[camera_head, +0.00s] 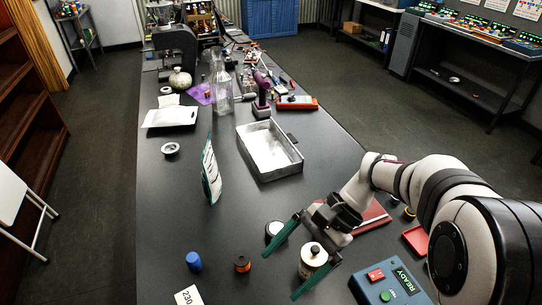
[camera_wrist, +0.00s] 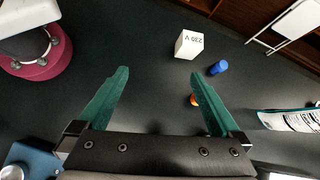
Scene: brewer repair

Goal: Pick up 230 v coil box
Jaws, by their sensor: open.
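The 230 V coil box (camera_head: 188,296) is a small white box marked "230" at the bottom edge of the head view, partly cut off. In the wrist view the box (camera_wrist: 188,46) stands on the dark table, ahead of the fingertips and toward the right finger. My gripper (camera_head: 280,277) has two green fingers spread wide. It is to the right of the box in the head view, apart from it. In the wrist view my gripper (camera_wrist: 159,73) has nothing between its fingers.
A blue cylinder (camera_head: 193,262) and an orange-black spool (camera_head: 242,264) stand near the box. A card stand (camera_head: 211,172), metal tray (camera_head: 283,168) and READY control box (camera_head: 365,287) are farther off.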

